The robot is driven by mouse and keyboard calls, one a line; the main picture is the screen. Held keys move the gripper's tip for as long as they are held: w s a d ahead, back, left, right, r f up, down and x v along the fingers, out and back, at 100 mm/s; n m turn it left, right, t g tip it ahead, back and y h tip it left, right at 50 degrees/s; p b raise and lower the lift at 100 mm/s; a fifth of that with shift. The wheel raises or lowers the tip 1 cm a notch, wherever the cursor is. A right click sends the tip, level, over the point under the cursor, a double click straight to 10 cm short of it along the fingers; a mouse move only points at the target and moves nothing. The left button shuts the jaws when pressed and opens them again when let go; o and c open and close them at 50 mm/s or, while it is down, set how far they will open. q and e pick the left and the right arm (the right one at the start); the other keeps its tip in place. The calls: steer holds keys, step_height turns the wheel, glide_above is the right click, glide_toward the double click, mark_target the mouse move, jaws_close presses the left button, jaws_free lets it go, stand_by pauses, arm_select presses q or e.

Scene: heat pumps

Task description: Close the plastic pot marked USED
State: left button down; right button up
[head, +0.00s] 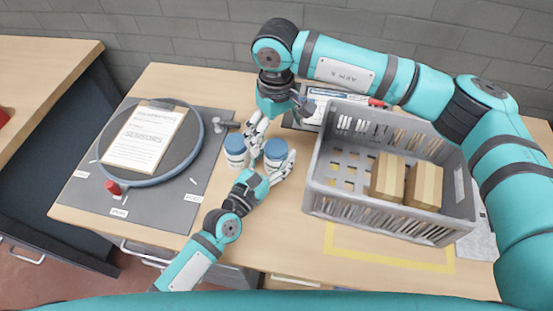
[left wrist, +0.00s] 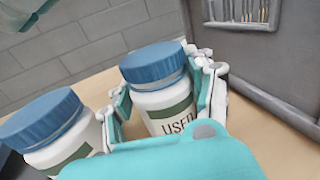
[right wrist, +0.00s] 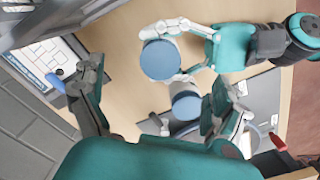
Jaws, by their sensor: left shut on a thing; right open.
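The white pot marked USED (left wrist: 168,115) stands upright with its blue lid (left wrist: 153,62) on top; I cannot tell whether the lid is tight. In the head view its lid (head: 276,149) is beside the grey crate. My left gripper (left wrist: 165,97) is shut on the pot's body below the lid, one finger on each side. My right gripper (right wrist: 157,80) is open and empty, above the pots; in the head view it (head: 256,133) hangs just behind them. In the right wrist view the USED pot's lid (right wrist: 161,60) shows between its fingers.
A second blue-lidded pot (left wrist: 50,130) stands close beside the held one. The grey crate (head: 325,190) with cardboard boxes is to the right. A grey mat (head: 190,205) with a clipboard (head: 146,138) lies left. A tablet-like panel (head: 318,105) lies behind. The front table is mostly clear.

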steer(key=shift+r, duration=0.1)
step_height(320, 180, up, 12)
stand_by(0.5)
arm_select(q)
steer(key=shift+c, duration=1.8)
jaws_free()
steer(key=v, duration=1.2)
